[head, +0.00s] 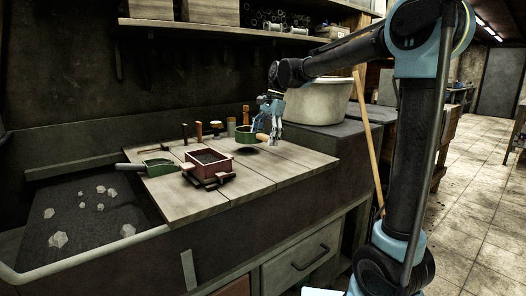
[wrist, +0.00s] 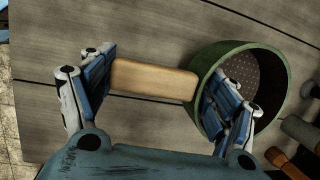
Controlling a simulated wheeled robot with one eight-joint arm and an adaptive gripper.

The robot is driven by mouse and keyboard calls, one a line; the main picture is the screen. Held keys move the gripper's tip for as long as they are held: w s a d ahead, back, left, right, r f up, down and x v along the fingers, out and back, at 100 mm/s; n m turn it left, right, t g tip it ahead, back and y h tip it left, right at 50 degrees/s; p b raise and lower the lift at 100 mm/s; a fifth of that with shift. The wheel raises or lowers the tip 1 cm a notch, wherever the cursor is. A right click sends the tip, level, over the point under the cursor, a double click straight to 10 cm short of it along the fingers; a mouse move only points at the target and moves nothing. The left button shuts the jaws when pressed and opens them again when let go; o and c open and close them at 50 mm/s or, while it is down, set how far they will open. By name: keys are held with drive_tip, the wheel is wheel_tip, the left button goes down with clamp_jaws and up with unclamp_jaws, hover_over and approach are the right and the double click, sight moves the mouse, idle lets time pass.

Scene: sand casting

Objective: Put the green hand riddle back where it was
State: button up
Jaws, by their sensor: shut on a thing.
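The green hand riddle (head: 246,134) is a round green sieve with a pale wooden handle, at the far right part of the plank board in the head view. The wrist view shows its green rim (wrist: 231,52), its perforated mesh floor and the handle (wrist: 150,80). My gripper (head: 272,130) is shut on the riddle. In the wrist view, one finger is at the handle's free end and the other is at the riddle's bowl. A dark shadow lies on the planks below the riddle, which appears slightly above them.
A red moulding flask (head: 207,172) sits mid-board, with a green scoop (head: 157,167) left of it. Several upright tools, including a rammer (head: 216,127), stand along the back. A sand bin (head: 75,222) with pale lumps is at left; a pale bucket (head: 318,102) stands right. The board's right front is clear.

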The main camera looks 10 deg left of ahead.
sight(262, 158)
drive_tip(key=shift+f, duration=2.45)
drive_tip(key=shift+f, duration=0.1)
drive_tip(key=o, duration=1.2)
drive_tip(key=v, duration=1.2)
drive_tip(key=s+d+f+n+t, duration=0.1)
drive_tip(key=s+d+f, duration=0.1)
drive_tip(key=d, duration=0.4)
drive_tip(key=s+d+f+n, duration=0.1)
drive_tip(key=s+d+f, duration=0.15)
drive_tip(key=d, duration=0.45)
drive_tip(key=s+d+f+n+t+h, duration=0.1)
drive_tip(key=s+d+f+n, duration=0.1)
drive_tip(key=s+d+f, duration=0.5)
drive_tip(key=s+d+f+n+h, duration=0.1)
drive_tip(key=s+d+f+n, duration=0.1)
drive_tip(key=s+d+f, duration=0.5)
drive_tip(key=s+d+f+n+t, duration=0.1)
drive_tip(key=s+d+f+n, duration=0.1)
drive_tip(key=s+d+f, duration=0.6)
drive_tip(key=shift+d+f+t+h, duration=0.2)
drive_tip(key=shift+f+t+h, duration=0.15)
drive_tip(key=shift+f, duration=0.95)
